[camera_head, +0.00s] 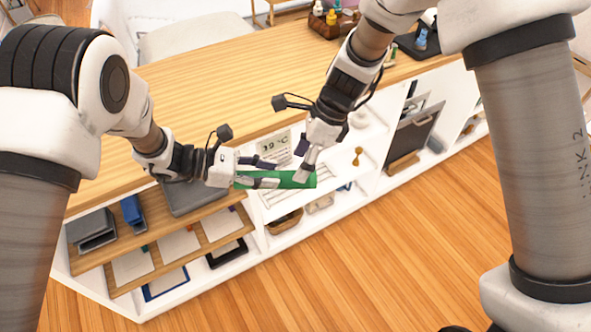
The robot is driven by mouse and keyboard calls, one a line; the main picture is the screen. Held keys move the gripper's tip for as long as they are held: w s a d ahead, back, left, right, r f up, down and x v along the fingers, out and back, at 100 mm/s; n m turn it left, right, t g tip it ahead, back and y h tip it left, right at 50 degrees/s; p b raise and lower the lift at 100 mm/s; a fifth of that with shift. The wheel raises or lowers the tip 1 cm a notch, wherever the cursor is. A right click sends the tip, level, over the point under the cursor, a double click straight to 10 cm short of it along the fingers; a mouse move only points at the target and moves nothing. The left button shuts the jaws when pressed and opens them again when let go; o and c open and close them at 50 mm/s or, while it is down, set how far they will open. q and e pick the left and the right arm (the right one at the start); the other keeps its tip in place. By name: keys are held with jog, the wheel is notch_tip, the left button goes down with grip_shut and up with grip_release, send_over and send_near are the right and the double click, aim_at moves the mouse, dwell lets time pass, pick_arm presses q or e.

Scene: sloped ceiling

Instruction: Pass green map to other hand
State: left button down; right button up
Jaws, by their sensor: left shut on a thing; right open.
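The green map (290,179) is a rolled green tube, lying nearly level in the middle of the head view. My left gripper (268,172) is shut on its left part, with the fingers across it. My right gripper (303,162) comes from above at the map's right part. It is open, and its fingertips are at the tube. I cannot tell whether they touch it. Part of the map's left end is hidden by my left fingers.
A long wooden counter (215,75) runs behind the grippers, with white shelves (345,200) below. Wooden shelves at lower left hold trays, papers and a blue box (131,210). A brown basket (333,22) stands on the counter's far end. The wood floor (400,260) in front is clear.

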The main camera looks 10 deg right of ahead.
jog(key=x, duration=0.4)
jog(key=shift+a+f, duration=0.15)
jog(key=shift+f, duration=0.2)
jog(key=c, duration=1.2)
pick_arm(q)
jog(key=c, duration=0.6)
grip_release()
jog(key=shift+c, duration=0.2)
